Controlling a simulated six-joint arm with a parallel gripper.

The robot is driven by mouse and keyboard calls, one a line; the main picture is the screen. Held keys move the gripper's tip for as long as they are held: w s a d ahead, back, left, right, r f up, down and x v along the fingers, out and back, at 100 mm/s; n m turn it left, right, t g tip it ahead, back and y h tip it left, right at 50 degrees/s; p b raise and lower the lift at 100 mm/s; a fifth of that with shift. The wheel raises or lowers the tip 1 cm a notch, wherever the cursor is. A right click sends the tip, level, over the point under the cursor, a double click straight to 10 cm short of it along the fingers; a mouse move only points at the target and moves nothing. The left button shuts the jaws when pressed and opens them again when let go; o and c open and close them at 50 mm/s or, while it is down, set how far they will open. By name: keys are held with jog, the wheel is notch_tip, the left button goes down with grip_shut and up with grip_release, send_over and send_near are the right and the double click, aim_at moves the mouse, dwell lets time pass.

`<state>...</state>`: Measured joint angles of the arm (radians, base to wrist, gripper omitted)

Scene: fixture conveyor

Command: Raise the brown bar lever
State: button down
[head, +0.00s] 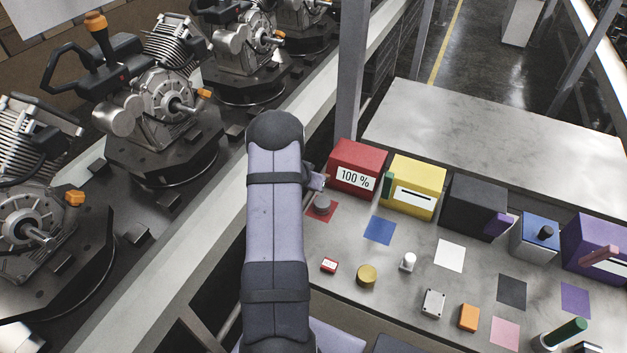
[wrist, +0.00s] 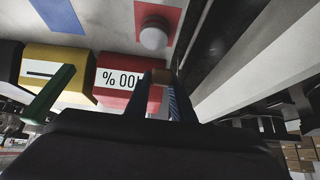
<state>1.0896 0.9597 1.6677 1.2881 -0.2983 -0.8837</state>
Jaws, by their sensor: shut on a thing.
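The red box (head: 357,168) with a white "100 %" display stands at the left end of the row of boxes on the grey table. It also shows upside down in the wrist view (wrist: 121,70). My gripper (head: 318,181) is at the left side of the red box, partly hidden behind my arm. In the wrist view its two blue fingers are closed on the brown bar lever (wrist: 160,77) beside the red box. Only the lever's end shows between the fingers; the rest is hidden, and in the head view I cannot make it out.
Right of the red box stand a yellow box (head: 415,187) with a green lever, a black box (head: 470,205) with a purple lever, a blue box (head: 533,238) and a purple box (head: 590,236). A grey knob (head: 322,204) is in front of the red box. Engines line the left side.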

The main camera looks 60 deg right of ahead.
jog(key=shift+r, duration=0.1)
dwell(0.4)
jog(key=c, duration=1.5)
grip_release()
jog(key=shift+r, duration=0.1)
jog(key=shift+v, duration=3.55)
